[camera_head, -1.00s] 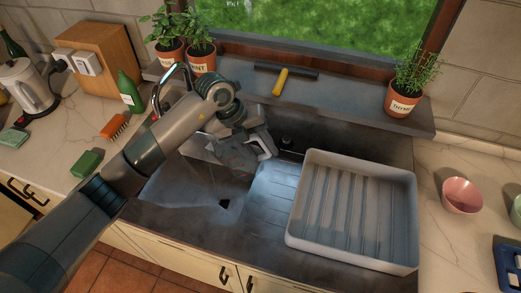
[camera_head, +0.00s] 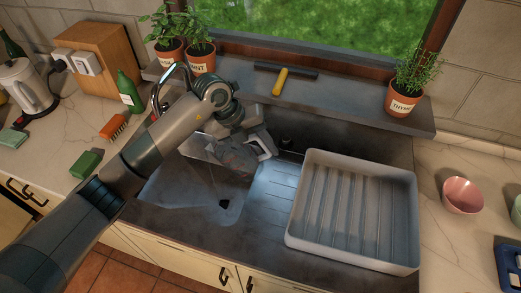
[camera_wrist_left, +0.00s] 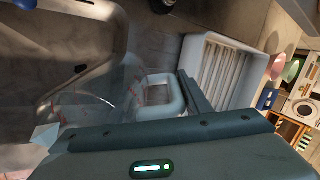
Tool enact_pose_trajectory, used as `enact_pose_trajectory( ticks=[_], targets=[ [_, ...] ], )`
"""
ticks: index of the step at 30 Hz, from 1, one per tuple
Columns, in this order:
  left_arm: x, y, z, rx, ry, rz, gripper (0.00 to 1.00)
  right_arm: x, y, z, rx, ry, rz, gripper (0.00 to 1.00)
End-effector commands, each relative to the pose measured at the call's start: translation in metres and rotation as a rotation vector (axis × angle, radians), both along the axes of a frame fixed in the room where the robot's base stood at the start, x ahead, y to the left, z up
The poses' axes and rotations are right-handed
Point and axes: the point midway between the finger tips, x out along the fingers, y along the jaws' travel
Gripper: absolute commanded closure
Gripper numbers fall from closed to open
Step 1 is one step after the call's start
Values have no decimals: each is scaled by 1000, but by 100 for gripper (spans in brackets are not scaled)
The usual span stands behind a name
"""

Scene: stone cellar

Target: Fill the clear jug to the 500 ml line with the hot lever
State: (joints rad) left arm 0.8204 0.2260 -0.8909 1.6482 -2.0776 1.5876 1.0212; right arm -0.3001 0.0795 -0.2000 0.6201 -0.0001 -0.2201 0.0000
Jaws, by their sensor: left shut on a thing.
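My left gripper (camera_head: 262,147) is over the sink (camera_head: 215,205), between the tap and the white rack. It is shut on the clear jug, apparently at the pale handle (camera_wrist_left: 160,97). The jug's clear body (camera_wrist_left: 92,98), with red markings, shows at the left in the left wrist view; its water level cannot be read. The curved chrome tap (camera_head: 158,88) stands at the back left of the sink, partly behind my arm. I cannot make out the hot lever. My right gripper is not in view.
Potted plants and a yellow-handled tool (camera_head: 281,82) are on the sill.

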Motion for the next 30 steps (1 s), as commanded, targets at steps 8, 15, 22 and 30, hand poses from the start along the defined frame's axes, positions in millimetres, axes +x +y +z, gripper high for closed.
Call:
enact_pose_trajectory(
  ticks=[8,15,22,30],
  targets=[
    [1,-1,2,-10,-2,0,100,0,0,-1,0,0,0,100],
    [1,-1,1,-17,-2,0,100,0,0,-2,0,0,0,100],
    [1,-1,1,-24,-1,0,100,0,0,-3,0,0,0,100],
    [0,-1,1,-32,0,0,100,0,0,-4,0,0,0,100]
  ],
)
